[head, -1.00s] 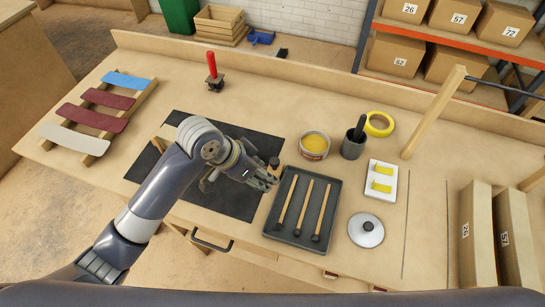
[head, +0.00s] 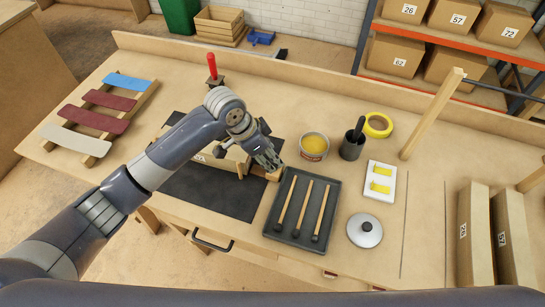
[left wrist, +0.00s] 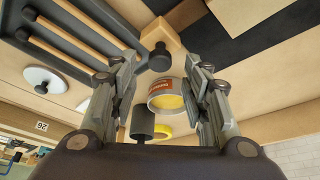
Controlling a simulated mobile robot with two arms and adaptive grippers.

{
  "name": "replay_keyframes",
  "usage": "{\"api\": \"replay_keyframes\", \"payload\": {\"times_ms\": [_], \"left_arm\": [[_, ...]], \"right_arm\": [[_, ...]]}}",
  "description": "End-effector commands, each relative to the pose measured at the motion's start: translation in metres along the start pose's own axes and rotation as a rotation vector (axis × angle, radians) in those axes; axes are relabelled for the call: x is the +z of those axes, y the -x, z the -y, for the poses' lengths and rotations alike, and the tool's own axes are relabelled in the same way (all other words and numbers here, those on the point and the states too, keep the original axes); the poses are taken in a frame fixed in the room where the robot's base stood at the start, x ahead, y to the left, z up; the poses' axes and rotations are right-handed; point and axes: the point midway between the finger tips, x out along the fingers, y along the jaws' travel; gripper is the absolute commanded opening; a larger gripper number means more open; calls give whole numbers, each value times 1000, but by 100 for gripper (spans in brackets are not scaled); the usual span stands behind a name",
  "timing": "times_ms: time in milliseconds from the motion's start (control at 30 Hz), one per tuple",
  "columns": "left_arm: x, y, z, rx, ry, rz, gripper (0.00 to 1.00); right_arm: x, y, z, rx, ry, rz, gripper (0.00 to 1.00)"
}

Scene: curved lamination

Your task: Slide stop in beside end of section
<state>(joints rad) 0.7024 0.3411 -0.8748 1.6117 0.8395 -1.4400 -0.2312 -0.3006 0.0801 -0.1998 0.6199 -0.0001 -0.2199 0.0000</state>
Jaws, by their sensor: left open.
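The stop is a small light-wood block with a black round knob. In the left wrist view the stop (left wrist: 165,35) is at the top middle, its knob between the fingertips in the picture. In the head view the stop (head: 271,175) is partly hidden beneath my left gripper (head: 270,163). My left gripper (left wrist: 161,78) is open and empty, its fingers apart on either side of the knob; contact cannot be told. The wooden section (head: 230,158) lies on the black mat, left of the stop, partly covered by my forearm. My right gripper is not in view.
A dark tray (head: 281,232) with several brushes lies just right of the black mat (head: 205,193). A yellow-filled tin (head: 314,146), a dark cup (head: 352,148) and yellow tape (head: 378,125) stand beyond it. A red-handled clamp (head: 212,68) is at the back.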

Motion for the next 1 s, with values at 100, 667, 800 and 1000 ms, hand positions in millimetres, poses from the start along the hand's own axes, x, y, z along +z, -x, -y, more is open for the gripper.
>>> {"api": "replay_keyframes", "payload": {"times_ms": [100,667,800,1000], "left_arm": [[-1,-17,0,1,2,0,43],[0,-35,0,-1,0,-1,32],[0,-34,0,-1,0,-1,0],[2,-32,3,-1,2,0,0]], "right_arm": [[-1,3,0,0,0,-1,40],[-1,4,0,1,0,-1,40],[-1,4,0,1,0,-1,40],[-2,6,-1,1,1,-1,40]]}}
